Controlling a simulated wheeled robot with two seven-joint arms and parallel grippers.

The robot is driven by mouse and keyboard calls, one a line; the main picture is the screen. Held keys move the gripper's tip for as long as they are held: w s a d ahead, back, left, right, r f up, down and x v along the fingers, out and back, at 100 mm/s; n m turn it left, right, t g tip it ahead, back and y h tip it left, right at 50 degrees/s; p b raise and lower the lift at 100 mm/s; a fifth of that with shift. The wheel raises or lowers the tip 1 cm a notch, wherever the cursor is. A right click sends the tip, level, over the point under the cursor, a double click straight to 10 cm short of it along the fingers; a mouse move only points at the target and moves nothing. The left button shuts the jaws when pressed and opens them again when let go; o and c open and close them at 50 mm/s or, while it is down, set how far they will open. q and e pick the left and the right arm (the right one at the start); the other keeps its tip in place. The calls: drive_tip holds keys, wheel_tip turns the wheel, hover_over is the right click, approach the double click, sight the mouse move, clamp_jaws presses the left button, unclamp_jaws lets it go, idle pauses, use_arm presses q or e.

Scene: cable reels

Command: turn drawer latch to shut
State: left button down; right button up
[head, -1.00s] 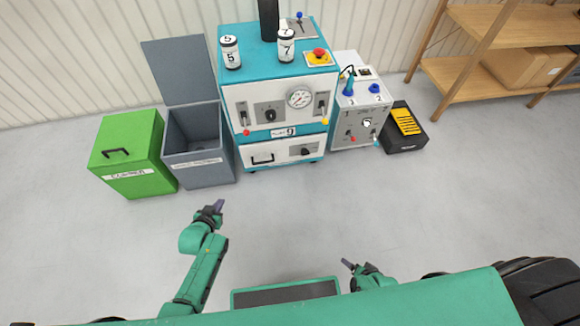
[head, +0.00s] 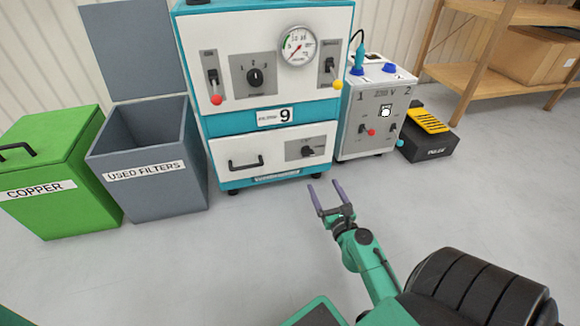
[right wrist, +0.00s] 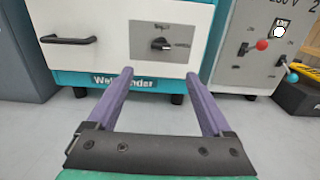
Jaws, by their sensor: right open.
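The drawer latch (head: 307,151) is a dark knob on a grey plate at the right of the white drawer front (head: 281,160). It also shows in the right wrist view (right wrist: 161,44), with its pointer roughly sideways; the plate's lettering is too small to read. The drawer looks closed, with a dark handle (head: 246,163) at its left. My right gripper (head: 328,196) is open and empty, in front of and below the latch, apart from it. In the right wrist view its two purple fingers (right wrist: 160,80) point at the machine on either side of the latch. My left gripper is not in view.
Above the drawer are a dial (head: 255,77), a gauge (head: 297,46) and levers. A grey control box (head: 370,120) stands right of the machine, and a black pedal (head: 428,145) beyond it. A grey bin (head: 150,185) and a green bin (head: 60,200) stand left. Floor in front is clear.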

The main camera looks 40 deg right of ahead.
sight(307, 152)
drive_tip(key=x, duration=1.4)
drive_tip(key=shift+d+r, duration=0.15)
drive_tip(key=shift+d, duration=0.05)
clamp_jaws()
